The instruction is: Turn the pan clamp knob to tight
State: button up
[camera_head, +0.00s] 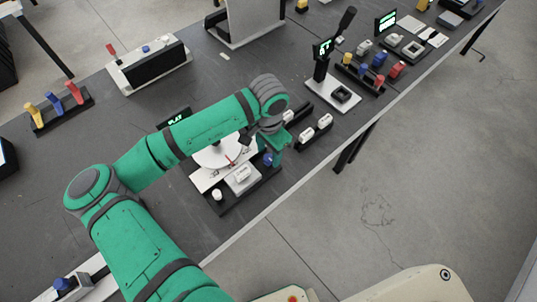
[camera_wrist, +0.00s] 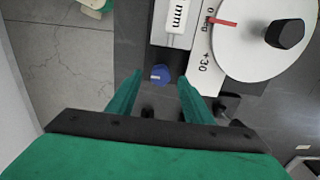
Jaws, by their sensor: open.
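A blue knob (camera_wrist: 160,74) with a white mark sits on the dark base in the wrist view; in the head view it is a small blue spot (camera_head: 267,159) beside my gripper (camera_head: 276,146). I take it to be the pan clamp knob, though no label for it is readable. My gripper (camera_wrist: 160,78) is open, with one finger on each side of the knob in the wrist view. I see no clear contact. A white pan disc (camera_wrist: 245,45) with a red pointer and a black knob (camera_wrist: 286,33) lies to the right, beside a degree scale.
A white block (camera_wrist: 177,16) marked "mm" stands just beyond the blue knob. Two white-capped switches (camera_head: 316,132) are right of my gripper in the head view. A black post with a display (camera_head: 323,70) rises behind them. The table's front edge is close.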

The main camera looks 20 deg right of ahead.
aim_at(268, 160)
jog(key=shift+w+f, duration=0.1)
jog(key=shift+f, duration=1.1)
jog(key=c, duration=1.1)
jog(key=shift+o, duration=0.2)
